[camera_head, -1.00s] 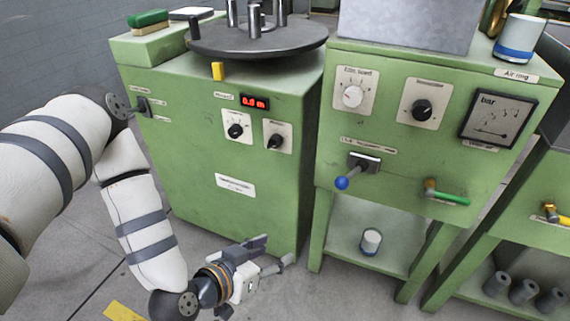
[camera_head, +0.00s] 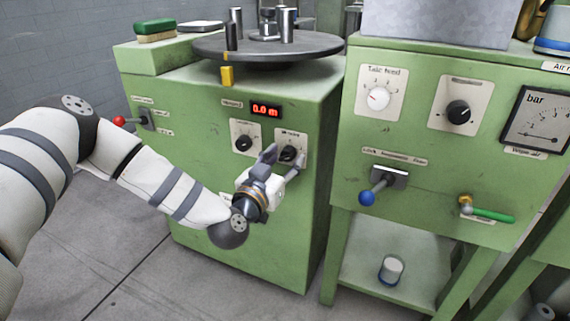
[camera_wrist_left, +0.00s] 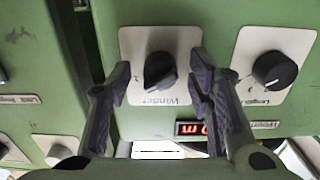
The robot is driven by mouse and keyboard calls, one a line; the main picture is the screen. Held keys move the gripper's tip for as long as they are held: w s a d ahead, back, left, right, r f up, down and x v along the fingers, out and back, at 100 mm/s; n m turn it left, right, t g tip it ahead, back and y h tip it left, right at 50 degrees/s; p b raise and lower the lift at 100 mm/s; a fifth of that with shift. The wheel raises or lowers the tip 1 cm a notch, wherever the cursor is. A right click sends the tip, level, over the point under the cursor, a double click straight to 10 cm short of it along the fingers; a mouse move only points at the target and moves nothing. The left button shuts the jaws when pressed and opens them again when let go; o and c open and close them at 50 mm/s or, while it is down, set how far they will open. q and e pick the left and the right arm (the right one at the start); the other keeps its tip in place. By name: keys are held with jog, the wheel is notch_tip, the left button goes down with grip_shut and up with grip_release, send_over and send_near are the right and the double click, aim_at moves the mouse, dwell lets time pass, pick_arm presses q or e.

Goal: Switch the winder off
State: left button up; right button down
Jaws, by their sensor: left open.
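The winder knob (camera_head: 288,154) is a black rotary switch on a white plate on the green cabinet's front. It also shows in the left wrist view (camera_wrist_left: 159,70), above an upside-down "Winder" label. My left gripper (camera_head: 284,161) is open in front of this knob. In the left wrist view its fingers (camera_wrist_left: 161,80) stand on either side of the knob, apart from it. Whether the fingertips reach the knob's depth is hard to tell. My right gripper is not in view.
The length knob (camera_head: 243,143) sits beside the winder knob, below a red display (camera_head: 265,110) reading 0.0 m. A red-tipped lever (camera_head: 120,121) is at the cabinet's left. A second green cabinet to the right carries a blue-tipped lever (camera_head: 368,197) and a green-handled valve (camera_head: 490,214).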

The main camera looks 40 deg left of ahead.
pick_arm(q)
jog(key=shift+c, duration=0.4)
grip_shut()
jog(key=shift+n, duration=0.3)
jog(key=shift+r+n+p, duration=0.1)
jog(key=shift+n+p, duration=0.5)
jog(key=shift+n, duration=0.3)
jog(key=n, duration=0.2)
jog(key=shift+n+p, duration=0.35)
jog(key=shift+n, duration=0.05)
jog(key=n, duration=0.3)
jog(key=shift+n+p, duration=0.3)
jog(key=shift+n, duration=1.4)
